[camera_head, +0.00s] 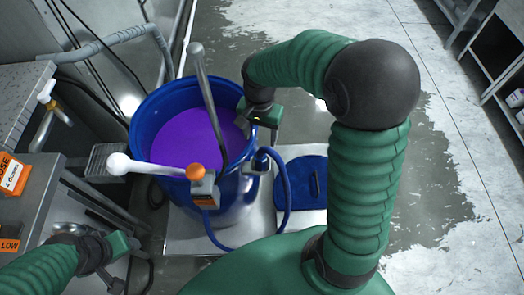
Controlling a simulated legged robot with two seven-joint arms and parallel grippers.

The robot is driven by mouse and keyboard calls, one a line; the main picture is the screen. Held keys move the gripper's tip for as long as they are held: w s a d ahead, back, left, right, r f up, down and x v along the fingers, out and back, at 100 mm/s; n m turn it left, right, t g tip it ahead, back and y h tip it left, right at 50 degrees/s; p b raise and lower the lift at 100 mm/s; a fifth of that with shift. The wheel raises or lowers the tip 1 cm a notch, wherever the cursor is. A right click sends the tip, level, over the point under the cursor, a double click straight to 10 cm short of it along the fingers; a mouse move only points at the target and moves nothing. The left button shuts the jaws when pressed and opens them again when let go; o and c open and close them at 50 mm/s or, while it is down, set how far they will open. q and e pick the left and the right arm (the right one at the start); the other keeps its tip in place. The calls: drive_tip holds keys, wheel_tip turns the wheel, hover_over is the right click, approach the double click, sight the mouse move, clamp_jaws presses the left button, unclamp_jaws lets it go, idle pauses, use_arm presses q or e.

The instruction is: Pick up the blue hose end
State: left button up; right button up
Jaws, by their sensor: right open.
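A blue hose (288,190) loops around the right and front side of a blue barrel (140,118). Its upper end (263,158) shows beside a grey fitting at the barrel's right side. My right gripper (264,118) is open at the barrel's right rim, a little above this upper end and apart from it. The jaws are small and partly hidden by the gripper's body. My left gripper (128,243) is low at the left, well away from the hose; its jaw opening is unclear.
The barrel holds purple liquid (185,140) with a grey rod (205,90) standing in it. A white-knobbed lever with an orange cap (195,172) crosses the front rim. A blue lid-like piece (305,185) lies at right. Metal counters (40,185) stand at left.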

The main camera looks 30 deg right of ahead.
approach(260, 155)
drive_tip(key=s+a+f, duration=0.1)
drive_tip(key=s+a, duration=0.1)
drive_tip(key=f, duration=0.2)
drive_tip(key=w+d+f, duration=0.1)
drive_tip(key=f, duration=0.3)
drive_tip(key=shift+w+d+f, duration=0.35)
drive_tip(key=shift+d, duration=0.05)
drive_tip(key=f, duration=0.3)
drive_tip(key=shift+d+f, duration=0.3)
drive_tip(key=shift+f, duration=0.1)
drive_tip(key=shift+w+a+f, duration=0.15)
drive_tip(key=shift+f, duration=0.05)
drive_tip(key=shift+w+a, duration=0.1)
drive_tip(key=shift+a, duration=0.2)
drive_tip(key=c, duration=0.4)
drive_tip(key=shift+d, duration=0.4)
drive_tip(key=c, duration=0.8)
drive_tip(key=shift+b, duration=0.3)
clamp_jaws()
use_arm(q)
drive_tip(key=shift+s+a+f, duration=0.2)
drive_tip(key=shift+a+f, duration=0.25)
drive_tip(key=shift+a, duration=0.05)
use_arm(e)
drive_tip(key=shift+a, duration=0.2)
